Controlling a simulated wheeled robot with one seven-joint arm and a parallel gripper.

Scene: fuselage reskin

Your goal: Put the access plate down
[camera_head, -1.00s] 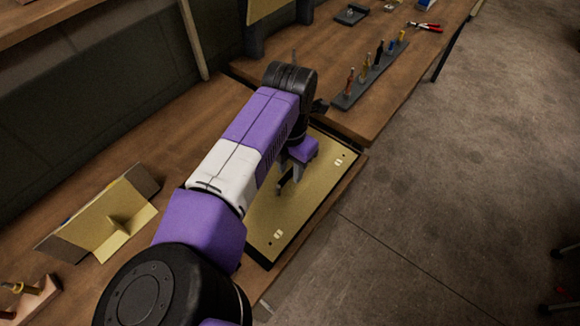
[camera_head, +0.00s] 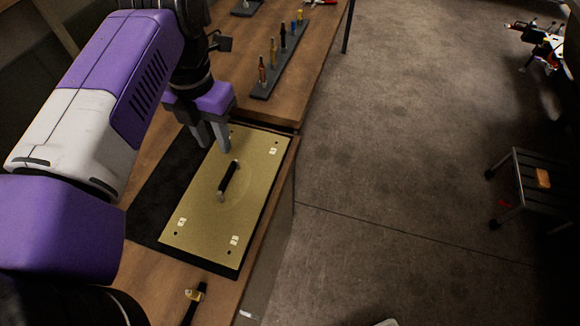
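The access plate (camera_head: 205,213) is a flat yellow-gold rectangle with small pale markings and holes near its corners. It lies on a black mat (camera_head: 150,222) on the wooden bench. Its black bar handle (camera_head: 229,178) stands up near the middle. My gripper (camera_head: 213,146) is above the far left part of the plate, its two grey fingers pointing down. The fingers are apart from the handle, and a gap shows between them with nothing in it.
A dark rack (camera_head: 276,72) with several upright tools stands on the bench beyond the plate. A strap-like item with a brass end (camera_head: 194,293) lies at the near edge. A small cart (camera_head: 540,185) stands on the floor at right. The floor between is clear.

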